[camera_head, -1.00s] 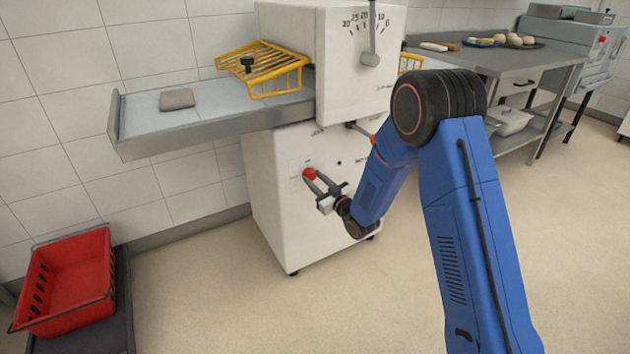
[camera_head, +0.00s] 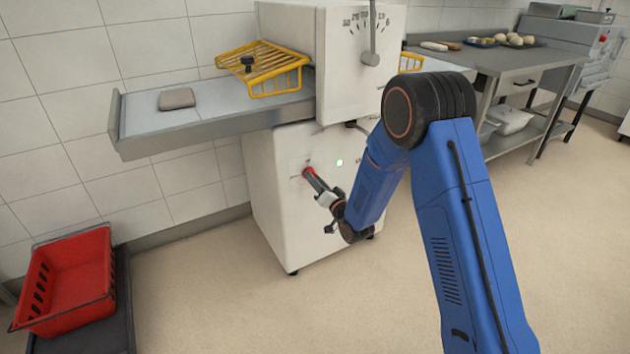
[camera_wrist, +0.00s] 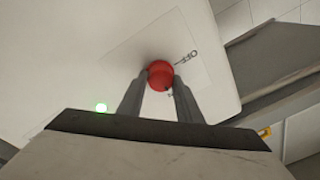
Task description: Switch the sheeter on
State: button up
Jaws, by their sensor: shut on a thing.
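The sheeter (camera_head: 285,185) is a white machine with a grey table wing on its left. Its red knob (camera_head: 308,171) is on the front of the lower body. In the wrist view the red knob (camera_wrist: 161,75) sits between my two finger tips, on a plate marked OFF. My gripper (camera_head: 314,177) is shut on the knob; its fingers touch the knob's sides.
A yellow guard (camera_head: 265,68) stands over the wing (camera_head: 215,115), where a grey-brown slab (camera_head: 176,98) lies. A lever (camera_head: 372,45) hangs on the upper front. A red crate (camera_head: 68,283) is at lower left. A steel table (camera_head: 500,60) is at right. The floor between is clear.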

jog(key=shift+f+m, duration=0.1)
jog(key=shift+m, duration=0.6)
jog(key=o, duration=1)
jog(key=shift+o, duration=0.2)
jog(key=v, duration=1.7)
jog(key=shift+s, duration=0.25)
